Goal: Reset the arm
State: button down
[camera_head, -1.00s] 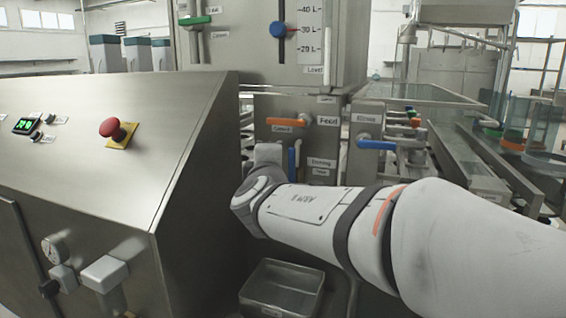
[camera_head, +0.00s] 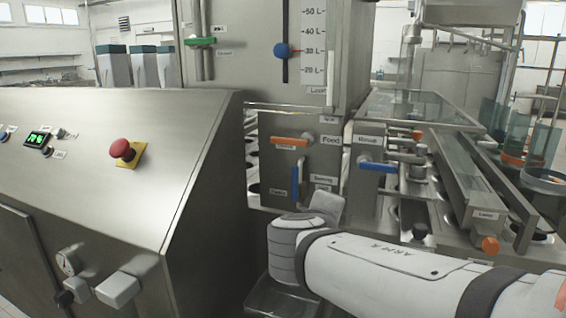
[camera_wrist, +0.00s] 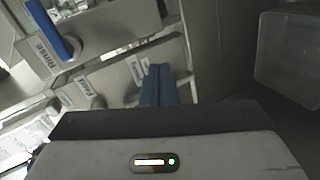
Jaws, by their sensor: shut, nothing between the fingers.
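My arm (camera_head: 385,270) reaches in from the lower right of the head view, and its wrist end (camera_head: 290,245) is in front of the machine, below the Feed panel (camera_head: 285,165). My gripper's fingers are not distinguishable there. In the wrist view my gripper (camera_wrist: 158,72) shows two bluish fingers side by side, shut and empty. They point toward the labelled panel with Feed and Rinse signs. I cannot tell how far the fingertips are from it.
The Feed panel has an orange handle (camera_head: 291,142) and an upright blue handle (camera_head: 295,185). A blue Rinse handle (camera_head: 378,167) is to their right. A metal bin (camera_head: 285,298) sits partly behind my arm. A sloped console (camera_head: 90,215) with a red button (camera_head: 122,149) fills the left.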

jog(key=s+d+f+m+g+p, duration=0.2)
jog(key=s+d+m+g+p, duration=0.35)
jog(key=d, duration=0.25)
jog(key=s+a+m+g+y+p, duration=0.1)
jog(key=s+m+g+y+p, duration=0.3)
jog(key=s+p, duration=0.4)
jog(key=shift+s+m+g+y, duration=0.4)
jog(key=shift+s+m+g, duration=0.15)
jog(key=shift+s+m, duration=0.65)
jog(key=shift+f, duration=0.1)
